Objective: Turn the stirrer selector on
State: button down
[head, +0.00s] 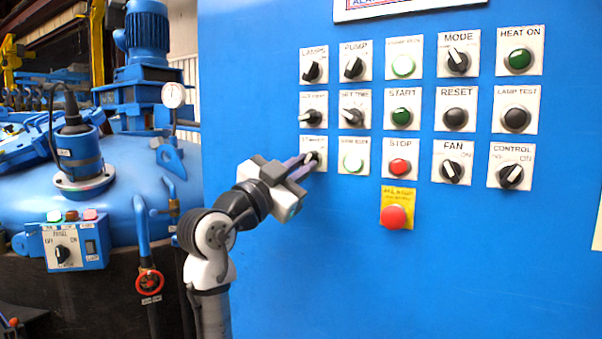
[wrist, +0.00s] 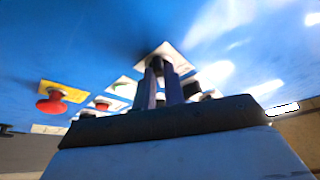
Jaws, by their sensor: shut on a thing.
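The stirrer selector (head: 317,159) is a black knob on a white plate at the left end of the panel's third row. Its label is partly readable in the head view. My gripper (head: 309,160) reaches it from the lower left, with its fingers shut on the knob. In the wrist view my gripper (wrist: 163,72) has both fingers against the selector's white plate (wrist: 167,50), one on each side of the dark knob. The fingers hide much of the knob, so I cannot tell which way it points.
A white lamp (head: 353,163) and the red STOP button (head: 400,167) are to the right. A red mushroom button (head: 394,216) on a yellow plate is below. More selectors and buttons fill the blue panel (head: 480,260). A blue vessel (head: 110,190) stands at left.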

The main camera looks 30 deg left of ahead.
dwell(0.5)
jog(key=c, duration=1.5)
grip_release()
jog(key=b+v, duration=0.3)
jog(key=v, duration=1.1)
jog(key=shift+w, duration=0.1)
